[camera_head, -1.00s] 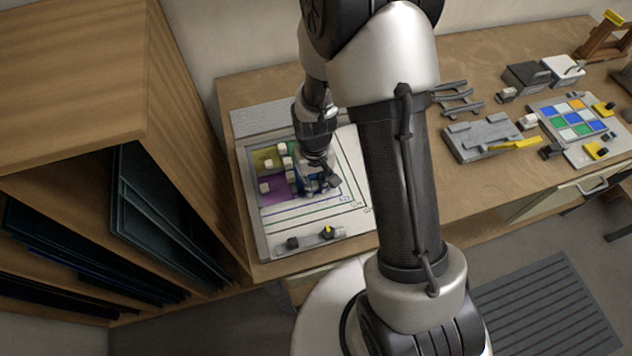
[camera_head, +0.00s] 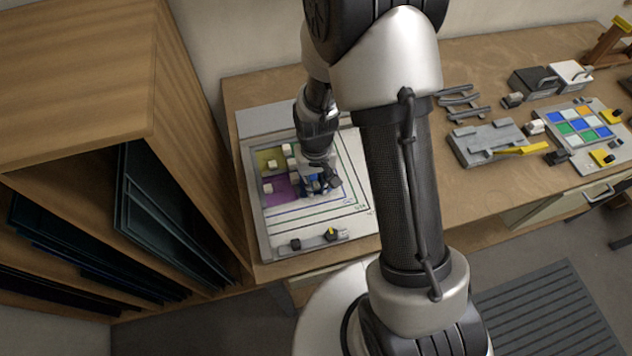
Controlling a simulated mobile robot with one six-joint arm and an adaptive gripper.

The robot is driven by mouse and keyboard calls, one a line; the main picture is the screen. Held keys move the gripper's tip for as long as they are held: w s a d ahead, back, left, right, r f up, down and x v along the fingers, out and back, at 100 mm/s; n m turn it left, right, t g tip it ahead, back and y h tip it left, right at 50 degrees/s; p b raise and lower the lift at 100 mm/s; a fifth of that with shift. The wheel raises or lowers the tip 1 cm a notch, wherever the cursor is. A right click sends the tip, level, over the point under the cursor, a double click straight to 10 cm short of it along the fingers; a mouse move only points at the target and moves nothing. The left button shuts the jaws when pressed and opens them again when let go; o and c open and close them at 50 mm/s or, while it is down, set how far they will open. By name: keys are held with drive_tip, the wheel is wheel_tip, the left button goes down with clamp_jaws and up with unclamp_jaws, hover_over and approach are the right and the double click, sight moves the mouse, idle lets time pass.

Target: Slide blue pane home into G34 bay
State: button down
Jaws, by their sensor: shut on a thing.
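The blue pane (camera_head: 308,188) lies low over the tray board at the left of the bench, beside the purple pane (camera_head: 279,188). My gripper (camera_head: 322,183) is shut on it, or on a small block on it; my fingers hide most of the pane. The yellow-green pane (camera_head: 268,162) is behind the purple one. The board (camera_head: 262,232) has nested outlines and small labels at its lower right; I cannot read clearly which is G34. I cannot tell whether the blue pane touches its neighbours.
A clamp bar (camera_head: 312,241) lies along the board's front edge. A wooden rack (camera_head: 190,190) of dark sheets stands close on the left. A grey fixture (camera_head: 487,142) and a coloured-tile panel (camera_head: 580,128) are on the right. Bare bench lies between.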

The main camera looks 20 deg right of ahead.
drive_tip(key=shift+w, duration=0.15)
drive_tip(key=c, duration=1.4)
unclamp_jaws()
drive_tip(key=shift+r+p, duration=2.55)
drive_tip(key=shift+r, duration=1)
drive_tip(key=shift+f, duration=0.1)
